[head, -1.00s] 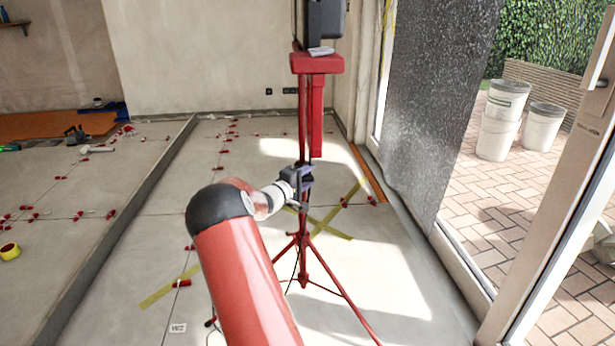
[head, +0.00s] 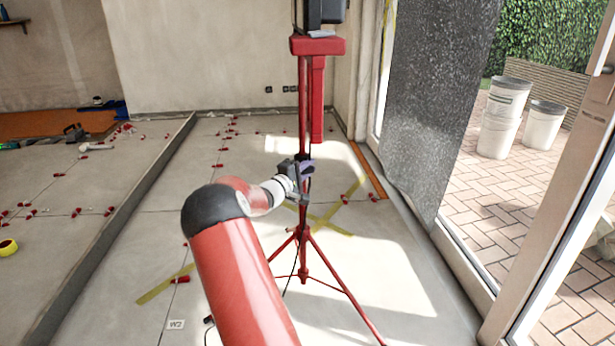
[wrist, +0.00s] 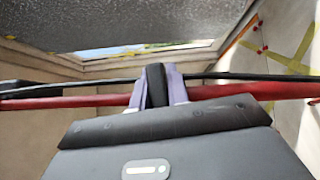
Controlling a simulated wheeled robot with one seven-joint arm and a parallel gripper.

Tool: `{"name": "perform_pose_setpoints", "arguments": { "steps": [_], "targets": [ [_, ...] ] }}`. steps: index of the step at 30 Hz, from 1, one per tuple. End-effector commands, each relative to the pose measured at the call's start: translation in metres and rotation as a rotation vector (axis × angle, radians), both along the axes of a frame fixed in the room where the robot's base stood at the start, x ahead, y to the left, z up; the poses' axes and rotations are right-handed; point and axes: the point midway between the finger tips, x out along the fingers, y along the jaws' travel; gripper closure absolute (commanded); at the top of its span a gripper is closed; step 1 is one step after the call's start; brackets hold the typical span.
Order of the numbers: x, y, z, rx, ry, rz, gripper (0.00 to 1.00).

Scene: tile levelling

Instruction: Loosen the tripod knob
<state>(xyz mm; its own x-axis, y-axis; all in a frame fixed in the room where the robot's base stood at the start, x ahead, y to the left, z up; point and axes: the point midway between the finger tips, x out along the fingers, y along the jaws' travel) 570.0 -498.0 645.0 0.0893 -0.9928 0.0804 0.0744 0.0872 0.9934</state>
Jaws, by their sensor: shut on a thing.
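The red tripod (head: 303,215) stands upright on the floor with its legs spread. Its black knob (wrist: 156,86) shows in the wrist view at the red pole, between the purple fingers. My gripper (head: 306,170) is at the pole, about halfway up, and its fingers are shut on the knob. In the wrist view my gripper (wrist: 158,84) has one purple finger on each side of the knob. The gripper body hides the knob's near end there. In the head view the knob is too small and covered to make out.
A red box-like top (head: 318,46) sits on the tripod. A dark cable (wrist: 220,76) runs along the pole. Yellow tape (head: 330,222) marks the floor near the legs. Glass doors and a dark hanging sheet (head: 440,90) are at the right. White buckets (head: 505,115) stand outside.

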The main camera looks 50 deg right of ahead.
Motion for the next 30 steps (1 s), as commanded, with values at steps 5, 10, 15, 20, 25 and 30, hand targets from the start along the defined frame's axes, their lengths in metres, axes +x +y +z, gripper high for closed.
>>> {"name": "perform_pose_setpoints", "arguments": {
  "steps": [5,10,15,20,25,30],
  "targets": [
    [0.0,0.0,-0.011,-0.109,0.088,0.0,1.0],
    [0.0,0.001,-0.008,-0.231,0.192,0.0,1.0],
    [0.002,0.002,-0.004,-0.356,0.299,0.0,1.0],
    [0.003,0.002,-0.001,-0.47,0.398,0.002,1.0],
    [0.005,0.003,0.005,-0.592,0.505,0.003,1.0],
    [0.006,0.005,0.006,-0.714,0.611,0.006,1.0]
  ]
}}
